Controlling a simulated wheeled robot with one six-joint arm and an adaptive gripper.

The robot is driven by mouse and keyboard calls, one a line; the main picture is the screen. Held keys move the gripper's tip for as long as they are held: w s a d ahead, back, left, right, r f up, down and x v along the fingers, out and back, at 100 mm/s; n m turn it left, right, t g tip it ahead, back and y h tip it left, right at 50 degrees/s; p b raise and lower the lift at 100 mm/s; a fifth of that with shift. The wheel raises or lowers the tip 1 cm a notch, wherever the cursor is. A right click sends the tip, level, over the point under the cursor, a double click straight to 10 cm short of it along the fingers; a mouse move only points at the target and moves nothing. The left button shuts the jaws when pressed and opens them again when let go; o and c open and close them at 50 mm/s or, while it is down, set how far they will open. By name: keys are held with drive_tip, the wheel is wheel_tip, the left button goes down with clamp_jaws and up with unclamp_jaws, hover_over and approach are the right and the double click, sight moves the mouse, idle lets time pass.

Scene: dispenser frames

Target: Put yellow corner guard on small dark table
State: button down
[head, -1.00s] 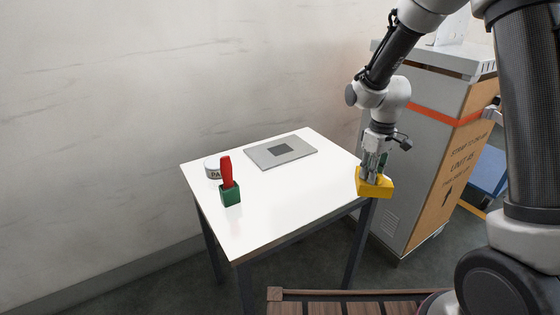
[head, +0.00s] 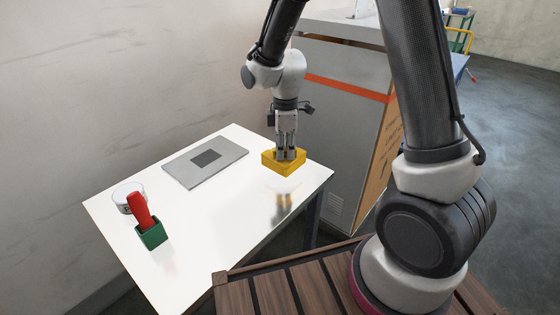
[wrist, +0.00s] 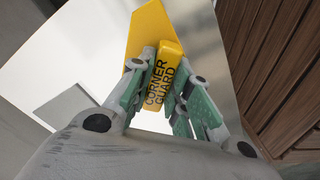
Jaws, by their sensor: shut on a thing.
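The yellow corner guard (head: 270,165) is held over the far right part of a white-topped table (head: 215,225) with dark legs, in the head view. A reflection shows in the glossy top below it, and it seems a little above the surface. My gripper (head: 287,154) points down and is shut on the guard. In the wrist view the guard (wrist: 150,30) sits between the fingers, with black "CORNER GUARD" lettering showing. I see no dark tabletop that is clearly the small dark table.
On the white table are a grey plate with a dark square (head: 187,172), a green holder (head: 153,237) with a red object (head: 141,211), and a round white item (head: 122,195). A grey cabinet (head: 340,125) stands behind. Brown slats (head: 265,298) lie by my arm's base.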

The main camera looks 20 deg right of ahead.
sight(285, 157)
drive_tip(key=shift+f, duration=2.05)
drive_tip(key=shift+f, duration=0.1)
drive_tip(key=c, duration=1.3)
unclamp_jaws()
